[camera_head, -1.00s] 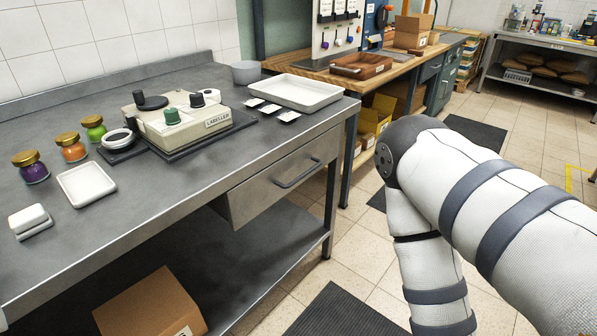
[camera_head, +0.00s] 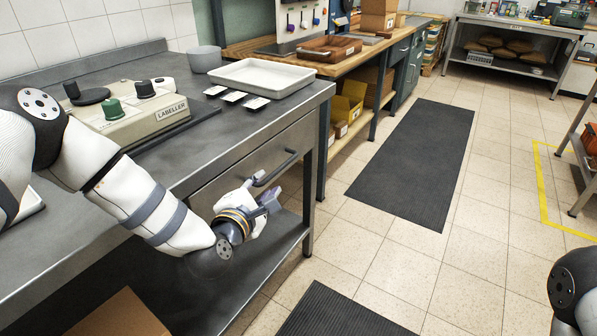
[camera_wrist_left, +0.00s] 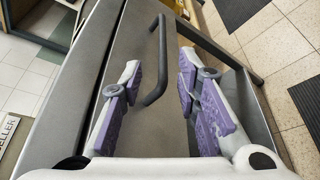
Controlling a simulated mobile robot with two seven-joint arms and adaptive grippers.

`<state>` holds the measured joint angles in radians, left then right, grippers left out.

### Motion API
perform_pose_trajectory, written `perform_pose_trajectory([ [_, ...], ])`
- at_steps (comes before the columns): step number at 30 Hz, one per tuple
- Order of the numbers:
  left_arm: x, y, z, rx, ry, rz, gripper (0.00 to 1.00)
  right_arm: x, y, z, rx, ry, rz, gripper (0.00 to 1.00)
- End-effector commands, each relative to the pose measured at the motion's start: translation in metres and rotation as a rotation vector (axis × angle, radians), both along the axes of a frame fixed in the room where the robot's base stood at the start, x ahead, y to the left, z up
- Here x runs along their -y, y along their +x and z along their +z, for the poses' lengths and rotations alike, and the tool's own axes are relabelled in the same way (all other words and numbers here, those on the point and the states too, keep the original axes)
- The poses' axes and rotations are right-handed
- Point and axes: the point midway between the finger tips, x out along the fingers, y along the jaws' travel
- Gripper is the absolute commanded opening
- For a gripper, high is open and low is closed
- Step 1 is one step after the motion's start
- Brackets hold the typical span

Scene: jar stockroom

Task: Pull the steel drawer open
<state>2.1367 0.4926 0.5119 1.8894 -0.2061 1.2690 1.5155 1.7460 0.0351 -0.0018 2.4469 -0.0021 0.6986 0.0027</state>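The steel drawer (camera_head: 222,186) sits under the grey workbench top, and its front looks closed. Its dark bar handle (camera_head: 276,168) runs along the front. My left gripper (camera_head: 262,196) is in front of the drawer, close to the handle. In the left wrist view my left gripper (camera_wrist_left: 160,64) is open, with its purple-padded fingers apart. The handle (camera_wrist_left: 159,50) shows between them there, with gaps on both sides and no clear contact. The drawer front (camera_wrist_left: 135,38) fills the middle of that view. My right gripper is not in view; only part of my right arm shows at bottom right.
The workbench (camera_head: 262,118) carries a labeller (camera_head: 130,105), a white tray (camera_head: 262,77), small black-and-white items and a grey bowl (camera_head: 205,59). A lower shelf (camera_head: 205,290) lies under the drawer. The floor to the right, with a dark mat (camera_head: 415,165), is clear.

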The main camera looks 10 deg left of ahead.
Motion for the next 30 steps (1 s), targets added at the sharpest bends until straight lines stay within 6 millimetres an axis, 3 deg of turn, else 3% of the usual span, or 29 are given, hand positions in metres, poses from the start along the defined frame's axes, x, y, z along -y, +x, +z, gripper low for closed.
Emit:
perform_pose_trajectory([
  [6,0.002,0.054,-0.017,-0.004,0.005,-0.001,0.3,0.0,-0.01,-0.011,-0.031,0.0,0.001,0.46],
  [12,0.004,0.088,-0.024,-0.006,0.005,-0.004,0.3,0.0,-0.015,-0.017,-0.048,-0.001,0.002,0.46],
  [22,0.004,0.096,-0.023,-0.005,0.003,-0.004,0.3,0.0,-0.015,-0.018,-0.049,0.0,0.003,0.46],
  [23,0.004,0.096,-0.023,-0.005,0.003,-0.004,0.28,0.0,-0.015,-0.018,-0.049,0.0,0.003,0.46],
  [27,0.004,0.096,-0.023,-0.005,0.004,-0.004,0.0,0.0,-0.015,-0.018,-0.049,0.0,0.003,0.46],
  [30,0.004,0.096,-0.023,-0.005,0.004,-0.004,0.0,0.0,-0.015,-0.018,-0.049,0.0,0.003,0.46],
])
